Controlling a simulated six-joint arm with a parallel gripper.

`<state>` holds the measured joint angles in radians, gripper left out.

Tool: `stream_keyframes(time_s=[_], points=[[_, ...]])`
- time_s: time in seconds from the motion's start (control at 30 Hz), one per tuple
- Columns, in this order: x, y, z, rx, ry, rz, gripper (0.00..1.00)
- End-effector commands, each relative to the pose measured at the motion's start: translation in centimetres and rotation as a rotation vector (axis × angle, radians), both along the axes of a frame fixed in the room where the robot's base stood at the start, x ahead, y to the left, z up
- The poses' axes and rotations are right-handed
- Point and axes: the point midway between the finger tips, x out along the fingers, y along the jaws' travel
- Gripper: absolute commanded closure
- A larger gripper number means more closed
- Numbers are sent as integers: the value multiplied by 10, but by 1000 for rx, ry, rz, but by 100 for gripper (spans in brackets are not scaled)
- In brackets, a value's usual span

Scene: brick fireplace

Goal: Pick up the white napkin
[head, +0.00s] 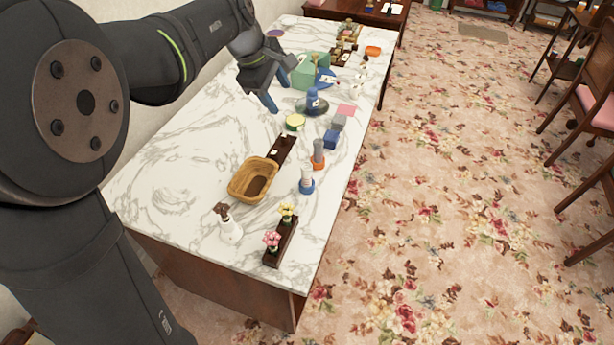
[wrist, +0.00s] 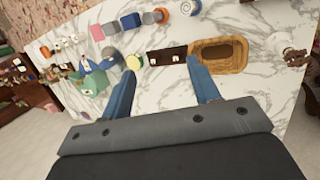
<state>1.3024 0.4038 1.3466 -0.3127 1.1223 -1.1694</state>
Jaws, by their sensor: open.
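I cannot make out a white napkin for certain. Small white pieces lie on the dark wooden board (head: 284,147) beside the wicker basket, too small to identify. The board also shows in the wrist view (wrist: 165,57). A flat pink square (head: 346,110) lies near the table's right edge; it also shows in the wrist view (wrist: 97,32). My gripper (head: 279,94) is open and empty above the far left part of the marble table. In the wrist view its blue fingers (wrist: 163,72) are spread apart, with bare marble and the dark board between and beyond them.
The wicker basket (head: 239,189), a yellow-green round tin (head: 295,122), blue and grey blocks and a dark blue bottle (head: 312,102) stand on the marble table (head: 180,190). A green box (head: 305,75) stands close to my gripper. The table's near left is bare.

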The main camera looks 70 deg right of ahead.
Motion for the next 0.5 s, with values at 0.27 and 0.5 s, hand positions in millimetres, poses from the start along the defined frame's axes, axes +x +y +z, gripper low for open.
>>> stream_keyframes(time_s=[0.27, 0.5], points=[[-1, 0, -2, -1, -12, -27, 44], [-15, 0, -24, -11, -163, -394, 44]])
